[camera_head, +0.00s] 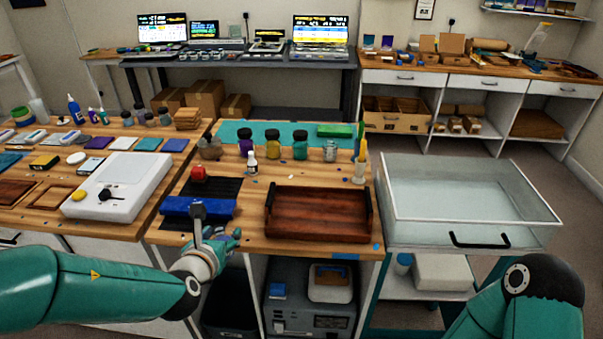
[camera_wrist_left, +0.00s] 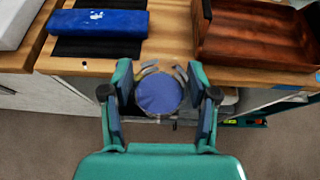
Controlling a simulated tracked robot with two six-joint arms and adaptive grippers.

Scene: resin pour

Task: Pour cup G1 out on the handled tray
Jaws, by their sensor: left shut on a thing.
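The handled tray (camera_head: 318,213) is a dark reddish-brown wooden tray with raised ends. It lies flat on the wooden bench, and it also shows at the upper right of the left wrist view (camera_wrist_left: 245,38). My left gripper (camera_head: 222,240) is at the bench's front edge, left of the tray and apart from it. In the left wrist view, its fingers (camera_wrist_left: 160,86) are shut around a round cup with a blue-violet top surface (camera_wrist_left: 158,95). I cannot read any label on the cup. My right arm shows at the lower right of the head view, but its gripper is out of view.
A blue roll (camera_head: 178,206) lies on a black mat just beyond my left gripper. A small white bottle (camera_head: 252,163) and several jars stand behind the tray. A clear open box (camera_head: 465,200) with a black handle is right of the bench. A white device (camera_head: 118,185) stands left.

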